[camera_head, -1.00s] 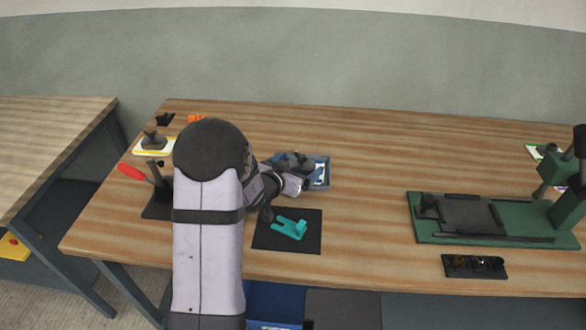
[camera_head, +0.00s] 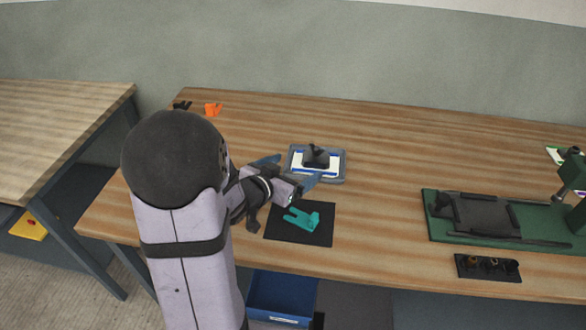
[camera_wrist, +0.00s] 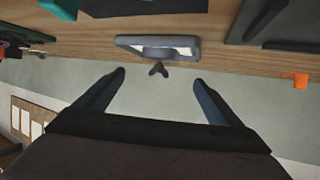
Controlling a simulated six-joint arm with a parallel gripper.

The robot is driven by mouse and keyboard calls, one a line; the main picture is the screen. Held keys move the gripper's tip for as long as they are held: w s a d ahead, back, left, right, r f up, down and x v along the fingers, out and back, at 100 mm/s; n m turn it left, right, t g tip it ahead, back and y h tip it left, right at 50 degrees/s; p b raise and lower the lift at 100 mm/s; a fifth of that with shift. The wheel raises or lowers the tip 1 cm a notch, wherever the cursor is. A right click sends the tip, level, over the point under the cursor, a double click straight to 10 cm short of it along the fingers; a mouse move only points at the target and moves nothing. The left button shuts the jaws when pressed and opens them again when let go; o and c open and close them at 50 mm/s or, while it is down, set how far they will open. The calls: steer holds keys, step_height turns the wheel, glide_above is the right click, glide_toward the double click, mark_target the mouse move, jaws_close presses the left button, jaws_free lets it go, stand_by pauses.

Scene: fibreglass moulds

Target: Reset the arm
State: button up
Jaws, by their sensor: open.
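My gripper (camera_head: 288,171) is open and empty, its two blue fingers spread wide in front of the grey tray. The fingers also show in the wrist view (camera_wrist: 158,78), with nothing between them. The grey tray (camera_head: 342,166) stands on the table with a white-and-blue sheet and a dark block with a knob (camera_head: 316,158) in it. The tray also shows in the wrist view (camera_wrist: 187,42), beyond the fingertips. A teal bracket (camera_head: 302,218) lies on a black mat (camera_head: 315,236), just below my gripper in the head view.
A green fixture (camera_head: 433,232) with a dark plate stands at the right. A black strip of small parts (camera_head: 488,267) lies before it. An orange piece (camera_head: 213,109) lies at the back left. A blue bin (camera_head: 280,298) is below the table's front edge.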

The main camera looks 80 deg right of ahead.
steer(key=shift+a, duration=0.1)
stand_by(0.4)
